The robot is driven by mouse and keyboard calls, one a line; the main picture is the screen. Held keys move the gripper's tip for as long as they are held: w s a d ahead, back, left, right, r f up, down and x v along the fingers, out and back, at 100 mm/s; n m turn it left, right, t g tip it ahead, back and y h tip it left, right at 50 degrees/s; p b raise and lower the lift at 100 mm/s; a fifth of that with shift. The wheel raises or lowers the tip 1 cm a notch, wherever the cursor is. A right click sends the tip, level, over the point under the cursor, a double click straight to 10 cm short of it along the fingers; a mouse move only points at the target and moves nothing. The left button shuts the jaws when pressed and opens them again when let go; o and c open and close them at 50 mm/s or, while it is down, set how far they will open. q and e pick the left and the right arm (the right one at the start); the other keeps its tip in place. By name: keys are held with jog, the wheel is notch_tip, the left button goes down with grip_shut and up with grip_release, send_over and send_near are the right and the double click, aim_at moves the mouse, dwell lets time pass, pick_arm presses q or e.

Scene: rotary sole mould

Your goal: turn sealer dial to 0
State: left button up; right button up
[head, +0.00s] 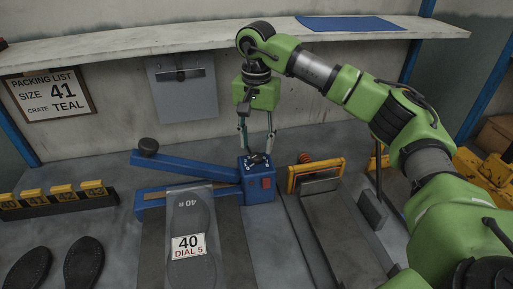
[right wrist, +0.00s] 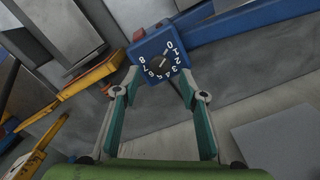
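No contact with the knob is visible. My left gripper is not in view.
A bag (head: 190,215) labelled "40 DIAL 5" lies before the sealer. A yellow-framed fixture (head: 317,176) stands close right of it. Dark soles (head: 84,262) and a rack of yellow tags (head: 65,192) are at left. A "SIZE 41, TEAL" sign (head: 50,95) hangs behind.

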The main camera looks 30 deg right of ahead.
aim_at(257, 155)
notch_tip(257, 155, up, 9)
jog(key=shift+f, duration=0.1)
dwell(0.7)
